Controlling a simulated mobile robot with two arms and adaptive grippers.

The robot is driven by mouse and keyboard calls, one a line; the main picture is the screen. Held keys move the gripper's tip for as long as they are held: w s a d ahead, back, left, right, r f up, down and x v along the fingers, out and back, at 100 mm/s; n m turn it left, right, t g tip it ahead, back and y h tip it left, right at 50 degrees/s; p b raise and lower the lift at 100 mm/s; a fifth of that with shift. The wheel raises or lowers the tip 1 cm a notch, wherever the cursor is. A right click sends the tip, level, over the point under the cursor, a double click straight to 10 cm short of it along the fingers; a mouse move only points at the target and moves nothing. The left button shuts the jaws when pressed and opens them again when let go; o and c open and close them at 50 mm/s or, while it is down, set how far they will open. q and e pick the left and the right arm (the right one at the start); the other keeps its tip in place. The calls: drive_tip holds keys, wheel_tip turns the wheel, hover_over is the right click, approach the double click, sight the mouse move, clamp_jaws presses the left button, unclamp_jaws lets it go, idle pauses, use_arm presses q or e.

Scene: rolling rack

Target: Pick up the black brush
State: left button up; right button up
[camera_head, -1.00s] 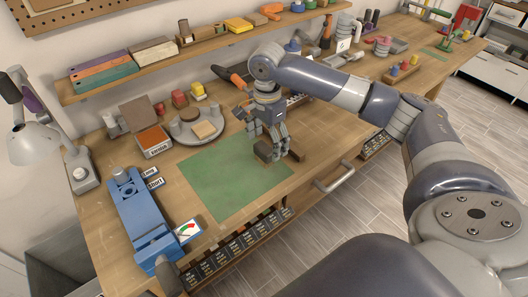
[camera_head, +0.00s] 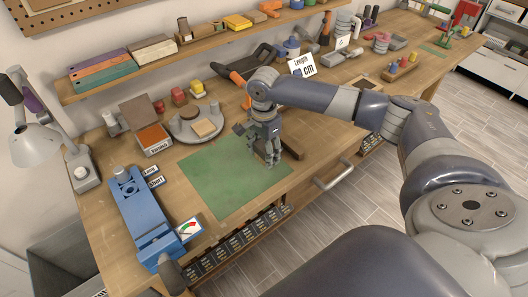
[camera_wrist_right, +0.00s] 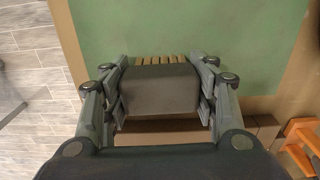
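The black brush (camera_wrist_right: 160,88) is a dark block with a row of tan bristle tufts along its far edge in the right wrist view. My right gripper (camera_wrist_right: 161,85) has its fingers on both sides of it, with no clear gap at either side. In the head view my right gripper (camera_head: 268,150) points down at the right edge of the green mat (camera_head: 225,180), and the brush is mostly hidden behind the fingers. My left gripper is not in view.
A brown bar (camera_head: 292,147) lies just right of the gripper. A blue vise-like tool (camera_head: 138,215) stands left of the mat, and a round grey tray (camera_head: 185,128) behind it. A shelf (camera_head: 160,68) runs along the wall. The mat is clear.

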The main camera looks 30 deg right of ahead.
sight(264, 143)
idle(0.3)
drive_tip(key=shift+w+r, duration=0.1)
drive_tip(key=shift+r, duration=0.35)
wheel_tip(264, 143, up, 2)
drive_tip(key=shift+r+b, duration=0.25)
drive_tip(key=shift+b, duration=0.45)
drive_tip(key=s+a, duration=0.3)
drive_tip(key=s, duration=0.1)
drive_tip(key=s+a+r+b, duration=0.1)
drive_tip(key=s+a, duration=0.2)
drive_tip(key=a, duration=0.1)
drive_tip(key=s+a+b, duration=0.1)
drive_tip(key=s+a, duration=0.3)
drive_tip(key=shift+s+r, duration=0.3)
drive_tip(key=shift+s, duration=0.05)
drive_tip(key=o, duration=0.6)
drive_tip(key=shift+c, duration=0.2)
drive_tip(key=c, duration=0.3)
